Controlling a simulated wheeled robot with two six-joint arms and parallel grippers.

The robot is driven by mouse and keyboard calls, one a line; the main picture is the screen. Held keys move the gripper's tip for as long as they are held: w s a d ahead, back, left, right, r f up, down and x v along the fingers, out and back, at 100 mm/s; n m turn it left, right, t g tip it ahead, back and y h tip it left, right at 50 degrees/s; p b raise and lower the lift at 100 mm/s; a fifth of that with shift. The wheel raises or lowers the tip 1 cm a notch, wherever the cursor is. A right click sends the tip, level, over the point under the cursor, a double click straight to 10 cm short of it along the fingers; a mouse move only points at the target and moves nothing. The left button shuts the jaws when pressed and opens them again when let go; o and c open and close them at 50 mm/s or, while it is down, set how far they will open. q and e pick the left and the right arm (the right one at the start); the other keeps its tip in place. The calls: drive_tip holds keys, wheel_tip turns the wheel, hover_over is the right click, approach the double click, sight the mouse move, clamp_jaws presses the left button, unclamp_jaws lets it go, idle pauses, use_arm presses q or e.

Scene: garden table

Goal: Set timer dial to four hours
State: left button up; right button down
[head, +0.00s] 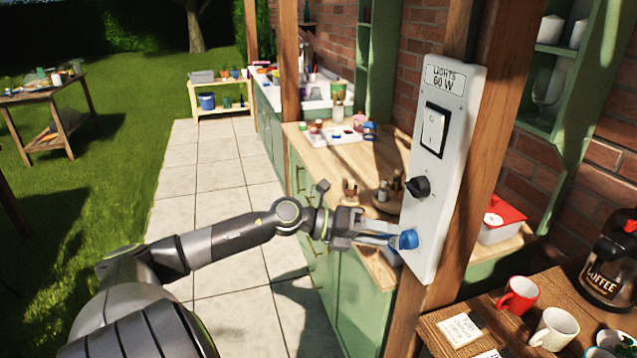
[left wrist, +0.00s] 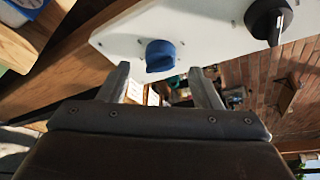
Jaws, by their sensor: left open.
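A white panel (head: 447,135) labelled "LIGHTS 60 W" is mounted on a wooden post. It carries a white rocker switch (head: 434,130), a black pointer knob (head: 417,187) and, lowest, a blue knob (head: 406,240). I cannot read any hour marks, nor tell by label which knob is the timer dial. My left gripper (head: 391,238) is open, its fingers reaching toward the blue knob. In the left wrist view, the blue knob (left wrist: 160,55) appears between and just beyond the fingertips (left wrist: 160,72); contact cannot be told. The black knob (left wrist: 268,18) is off to the right.
A wooden counter (head: 375,160) with bottles and a tray stands behind the panel. At lower right, a small table holds a red mug (head: 517,295), a cream mug (head: 555,328) and a coffee pot (head: 610,262). The paved path (head: 215,185) is clear.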

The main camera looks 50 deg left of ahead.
use_arm(q)
drive_tip(key=p+v, duration=0.8)
drive_tip(key=v, duration=0.5)
drive_tip(key=shift+s+a, duration=0.25)
drive_tip(key=shift+a, duration=0.05)
drive_tip(key=shift+r, duration=0.1)
idle(0.5)
